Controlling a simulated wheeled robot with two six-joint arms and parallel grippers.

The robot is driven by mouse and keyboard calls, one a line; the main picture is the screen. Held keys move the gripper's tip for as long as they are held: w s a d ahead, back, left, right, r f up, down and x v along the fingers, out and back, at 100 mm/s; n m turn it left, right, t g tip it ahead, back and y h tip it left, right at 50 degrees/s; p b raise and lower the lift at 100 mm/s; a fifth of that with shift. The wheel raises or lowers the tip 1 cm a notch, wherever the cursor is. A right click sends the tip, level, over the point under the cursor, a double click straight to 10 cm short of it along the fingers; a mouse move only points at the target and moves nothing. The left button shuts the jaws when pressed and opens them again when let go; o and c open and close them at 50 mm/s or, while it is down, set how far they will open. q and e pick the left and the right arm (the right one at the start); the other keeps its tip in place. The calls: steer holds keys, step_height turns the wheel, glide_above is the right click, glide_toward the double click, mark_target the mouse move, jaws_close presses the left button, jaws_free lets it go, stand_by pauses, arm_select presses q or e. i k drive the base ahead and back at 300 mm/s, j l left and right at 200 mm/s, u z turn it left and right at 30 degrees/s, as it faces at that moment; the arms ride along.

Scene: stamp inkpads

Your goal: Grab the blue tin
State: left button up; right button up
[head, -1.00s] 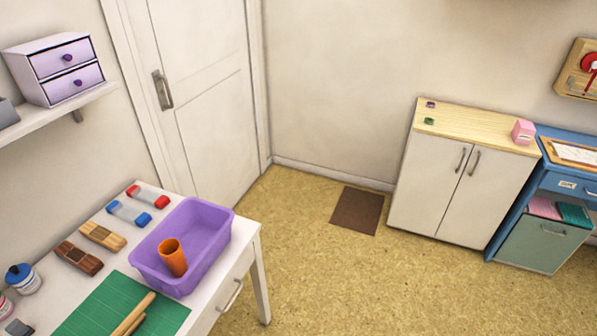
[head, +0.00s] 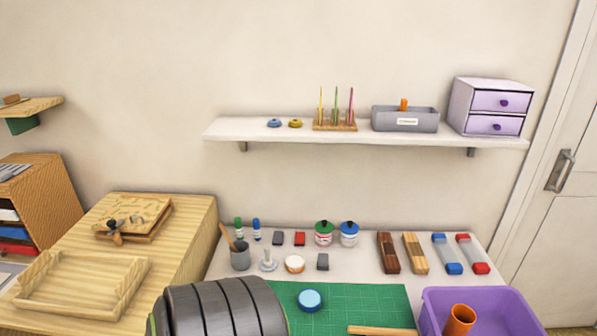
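A round, flat tin with a light blue lid (head: 310,299) lies on the green cutting mat (head: 375,300) near the bottom middle of the head view. A white jar with a blue lid (head: 349,234) stands farther back on the white table, beside a jar with a green lid (head: 323,233). A dark ribbed part of my arm fills the bottom left of the picture and hides part of the table's front. Neither of my grippers shows.
A purple bin (head: 432,322) with an orange cup (head: 460,319) stands right of the mat. A wooden stick (head: 382,330) lies on the mat's front. Behind it are a grey cup (head: 240,256) and several blocks. A wall shelf (head: 330,134) hangs above.

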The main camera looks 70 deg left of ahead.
mark_target(308, 300)
steer(key=u, duration=2)
